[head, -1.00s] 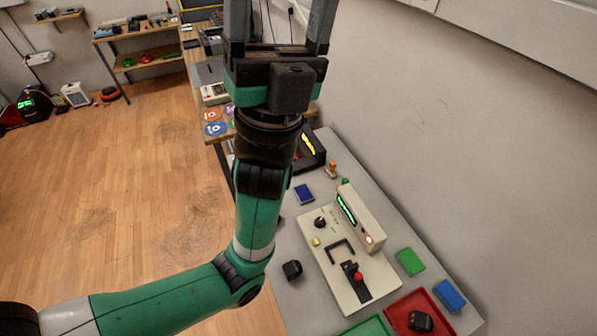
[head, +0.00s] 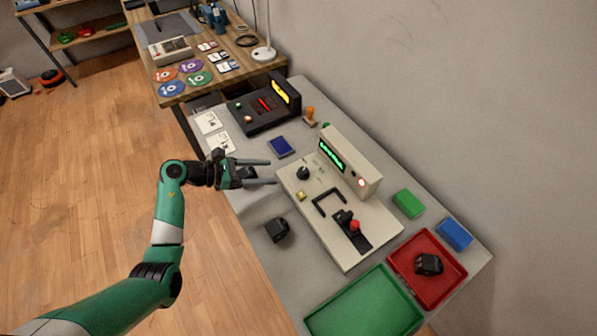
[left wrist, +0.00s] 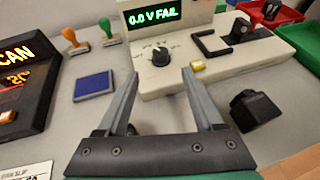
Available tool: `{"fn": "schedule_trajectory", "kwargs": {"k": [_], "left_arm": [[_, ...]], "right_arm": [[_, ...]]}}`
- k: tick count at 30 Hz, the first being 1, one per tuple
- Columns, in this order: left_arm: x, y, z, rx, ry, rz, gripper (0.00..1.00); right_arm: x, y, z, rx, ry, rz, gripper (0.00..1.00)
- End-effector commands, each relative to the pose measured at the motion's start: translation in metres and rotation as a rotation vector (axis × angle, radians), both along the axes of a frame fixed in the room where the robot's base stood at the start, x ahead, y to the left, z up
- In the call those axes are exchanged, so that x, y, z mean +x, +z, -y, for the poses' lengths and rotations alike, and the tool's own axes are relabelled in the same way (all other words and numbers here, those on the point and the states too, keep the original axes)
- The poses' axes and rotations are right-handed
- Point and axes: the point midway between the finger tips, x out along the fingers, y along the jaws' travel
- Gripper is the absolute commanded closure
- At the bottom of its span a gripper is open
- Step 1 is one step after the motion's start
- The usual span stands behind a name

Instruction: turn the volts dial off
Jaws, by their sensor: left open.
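The volts dial is a round black knob (head: 303,173) on the flat cream base of the tester (head: 335,240). In the left wrist view the dial (left wrist: 160,56) has a pale pointer mark and small printed labels around it. The tester's upright display (left wrist: 154,17) reads "0.0 V FAIL" in green. My left gripper (head: 273,171) is open and empty, just left of the dial in the head view. In the left wrist view its fingers (left wrist: 160,73) point toward the dial, which shows between and beyond the tips, apparently untouched. My right gripper is not in view.
A yellow button (head: 301,195), a black handle (head: 330,200) and a red-knobbed lever (head: 354,226) are on the tester. A black block (head: 277,230) lies in front. A blue pad (head: 282,146) and a black scanner box (head: 262,112) lie beyond. Red (head: 455,272) and green trays stand right.

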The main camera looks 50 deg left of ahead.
Motion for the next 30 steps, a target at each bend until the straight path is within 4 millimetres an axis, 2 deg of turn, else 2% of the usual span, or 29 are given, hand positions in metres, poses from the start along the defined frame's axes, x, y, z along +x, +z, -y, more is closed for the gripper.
{"fn": "schedule_trajectory", "kwargs": {"k": [9, 15, 19, 26, 30], "left_arm": [[0.054, -0.029, 0.028, 0.000, -0.006, 0.002, 0.31], [0.083, -0.040, 0.041, -0.001, -0.004, 0.003, 0.31], [0.091, -0.041, 0.044, 0.000, -0.003, 0.003, 0.31], [0.092, -0.041, 0.045, 0.000, 0.000, 0.003, 0.31], [0.092, -0.041, 0.045, 0.000, 0.000, 0.003, 0.53]], "right_arm": [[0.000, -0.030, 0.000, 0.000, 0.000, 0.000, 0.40], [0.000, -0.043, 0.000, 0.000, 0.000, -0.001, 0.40], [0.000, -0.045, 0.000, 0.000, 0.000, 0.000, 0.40], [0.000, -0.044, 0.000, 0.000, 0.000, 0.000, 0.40], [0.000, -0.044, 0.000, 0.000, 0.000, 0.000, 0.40]]}}
